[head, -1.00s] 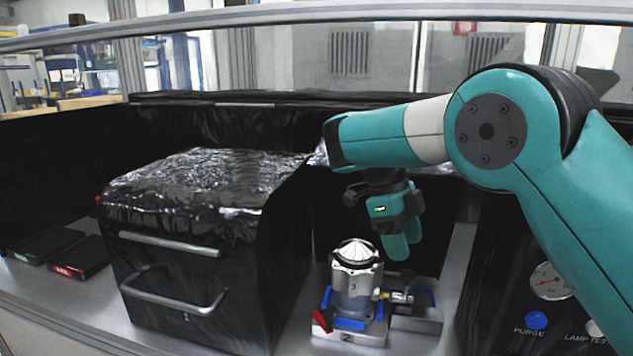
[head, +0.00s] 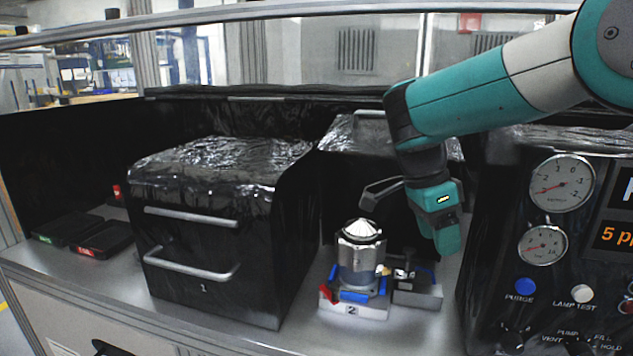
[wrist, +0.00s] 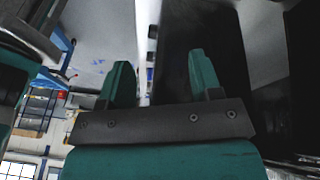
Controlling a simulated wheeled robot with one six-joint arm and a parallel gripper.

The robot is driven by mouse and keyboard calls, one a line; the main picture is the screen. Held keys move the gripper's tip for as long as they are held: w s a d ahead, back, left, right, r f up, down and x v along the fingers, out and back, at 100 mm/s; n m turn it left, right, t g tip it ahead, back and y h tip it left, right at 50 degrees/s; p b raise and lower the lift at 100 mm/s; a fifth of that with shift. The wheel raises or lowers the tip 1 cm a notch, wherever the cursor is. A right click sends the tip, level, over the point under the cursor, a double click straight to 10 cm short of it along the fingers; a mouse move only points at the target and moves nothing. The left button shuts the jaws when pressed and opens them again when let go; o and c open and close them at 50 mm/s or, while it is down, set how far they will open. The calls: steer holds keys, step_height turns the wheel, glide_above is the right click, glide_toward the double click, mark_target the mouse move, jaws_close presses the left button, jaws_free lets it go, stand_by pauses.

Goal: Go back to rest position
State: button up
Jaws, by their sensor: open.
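My gripper (head: 447,240) hangs at the end of my teal arm, pointing down, to the right of and above the silver machined housing (head: 361,258). It is apart from the housing. In the wrist view my gripper (wrist: 160,82) shows two teal fingers spread apart with nothing between them. The housing has a ridged conical top and stands upright in a fixture marked 2 (head: 352,309) with blue clamp parts and a red piece at its left.
A black box marked 1 (head: 205,290) with two handles stands left of the fixture. Two dark trays (head: 103,239) lie at the far left. A panel with gauges (head: 561,184) and buttons stands at the right. A glass-like screen runs along the back.

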steer(key=s+a+f+n+y+b, duration=0.1)
steer(key=s+f+n+y+b, duration=0.1)
steer(key=s+n, duration=0.6)
steer(key=s+a+f+n+t+y+b, duration=0.1)
steer(key=s+a+f+n+y+b, duration=0.1)
steer(key=s+n, duration=0.6)
steer(key=s+a+f+n+y+b, duration=0.2)
steer(key=s+n+y, duration=0.1)
steer(key=s+n, duration=0.5)
steer(key=shift+s+f+t+y, duration=0.15)
steer(key=shift+s+t+y, duration=0.15)
steer(key=shift+s, duration=0.45)
